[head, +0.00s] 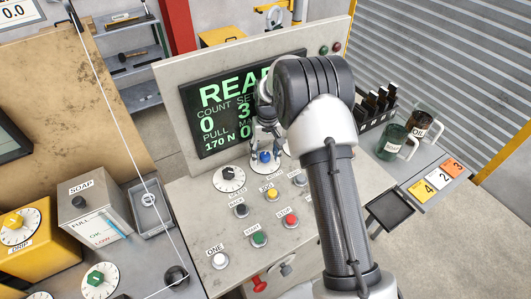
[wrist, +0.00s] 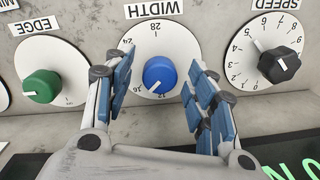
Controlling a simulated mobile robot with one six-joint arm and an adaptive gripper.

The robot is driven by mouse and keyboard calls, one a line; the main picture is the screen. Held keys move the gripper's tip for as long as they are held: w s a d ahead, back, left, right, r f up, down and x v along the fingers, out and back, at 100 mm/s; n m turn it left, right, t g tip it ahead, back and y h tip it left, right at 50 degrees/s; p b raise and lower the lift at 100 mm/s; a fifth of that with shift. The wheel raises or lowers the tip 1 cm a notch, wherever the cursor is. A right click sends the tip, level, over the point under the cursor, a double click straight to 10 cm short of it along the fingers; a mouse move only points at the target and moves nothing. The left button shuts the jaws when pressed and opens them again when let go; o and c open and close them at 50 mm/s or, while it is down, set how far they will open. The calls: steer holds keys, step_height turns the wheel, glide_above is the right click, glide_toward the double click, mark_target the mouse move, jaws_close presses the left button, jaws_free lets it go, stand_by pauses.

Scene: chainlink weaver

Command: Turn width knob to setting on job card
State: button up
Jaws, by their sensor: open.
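The blue width knob (wrist: 160,74) sits on a white round dial under the WIDTH label in the wrist view. Its white pointer mark faces the lower left of that picture, near the numbers by the lower rim; the exact setting is hard to read. My gripper (wrist: 161,70) is open, with one finger on each side of the knob and gaps visible between the pads and the knob. In the head view the blue knob (head: 265,157) shows below my gripper (head: 266,143) on the sloped panel. I cannot make out a job card with a width setting.
The green edge knob (wrist: 41,87) and black speed knob (wrist: 279,66) flank the width dial. The panel screen (head: 222,112) stands behind the gripper, partly hidden by my arm. Several push buttons, including a red one (head: 290,221), lie in front of the knobs.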

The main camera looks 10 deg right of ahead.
mark_target(267, 155)
step_height(267, 155, up, 12)
steer(key=shift+d, duration=0.25)
stand_by(0.4)
steer(key=s+r+t+b, duration=0.2)
steer(key=s+r+b, duration=0.1)
steer(key=s+r, duration=1.2)
steer(key=s+f+t+b, duration=0.1)
steer(key=s+f, duration=0.1)
steer(key=s, duration=0.8)
steer(key=s+f+t+b, duration=0.1)
steer(key=s+f, duration=0.2)
steer(key=s, duration=0.8)
steer(key=shift+s+a+t, duration=0.15)
steer(key=shift+a+t, duration=0.05)
steer(key=shift+t, duration=0.1)
